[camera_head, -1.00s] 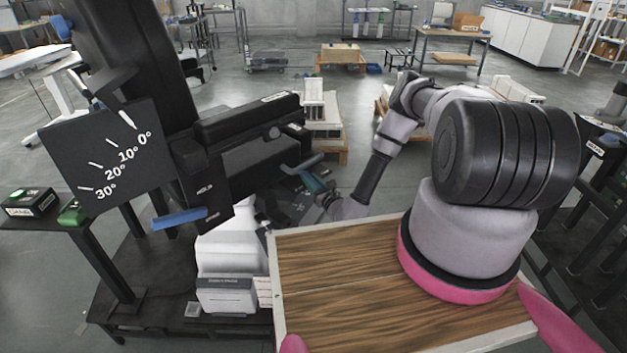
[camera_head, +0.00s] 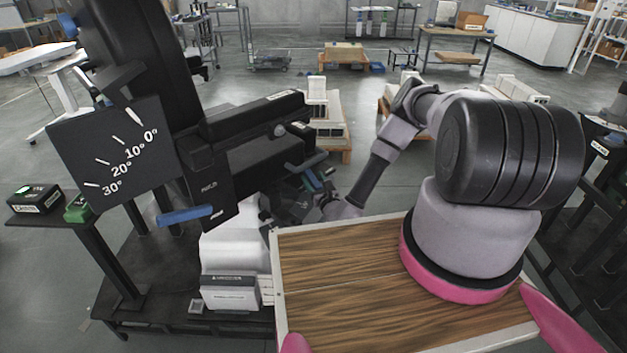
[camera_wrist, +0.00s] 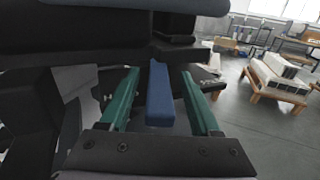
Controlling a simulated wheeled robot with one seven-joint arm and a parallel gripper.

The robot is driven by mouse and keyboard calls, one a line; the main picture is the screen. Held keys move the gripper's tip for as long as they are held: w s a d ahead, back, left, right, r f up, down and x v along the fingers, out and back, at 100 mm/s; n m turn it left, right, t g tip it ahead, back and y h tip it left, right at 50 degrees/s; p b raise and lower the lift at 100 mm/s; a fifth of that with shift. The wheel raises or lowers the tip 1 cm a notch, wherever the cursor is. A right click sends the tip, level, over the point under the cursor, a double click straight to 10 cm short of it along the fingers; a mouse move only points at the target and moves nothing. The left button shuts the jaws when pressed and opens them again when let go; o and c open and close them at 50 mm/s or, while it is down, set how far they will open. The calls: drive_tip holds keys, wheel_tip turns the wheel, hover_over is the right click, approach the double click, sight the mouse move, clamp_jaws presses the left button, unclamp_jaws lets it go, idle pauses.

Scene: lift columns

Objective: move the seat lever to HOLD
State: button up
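A blue lever (camera_wrist: 160,100) shows in the wrist view between the two green fingers of my gripper (camera_wrist: 158,76). The fingers stand apart, with a visible gap to the lever on each side. In the head view my gripper (camera_head: 320,180) is beside the far right side of the black seat mechanism (camera_head: 255,155), partly hidden, with a lever end (camera_head: 308,161) next to it. A second blue lever (camera_head: 185,215) sticks out at the near left, below a black plate (camera_head: 208,190) with small white lettering too blurred to read surely.
A black dial plate (camera_head: 115,150) marked 0° to 30° is at the left. A white block (camera_head: 230,250) stands below the mechanism. Black and green boxes (camera_head: 35,198) sit on a side stand.

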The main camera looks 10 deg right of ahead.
drive_tip(key=shift+s, duration=0.1)
drive_tip(key=s, duration=0.3)
drive_tip(key=s+d, duration=0.1)
drive_tip(key=s, duration=0.3)
drive_tip(key=s+d, duration=0.1)
drive_tip(key=s, duration=0.2)
drive_tip(key=shift+s, duration=0.25)
idle(0.5)
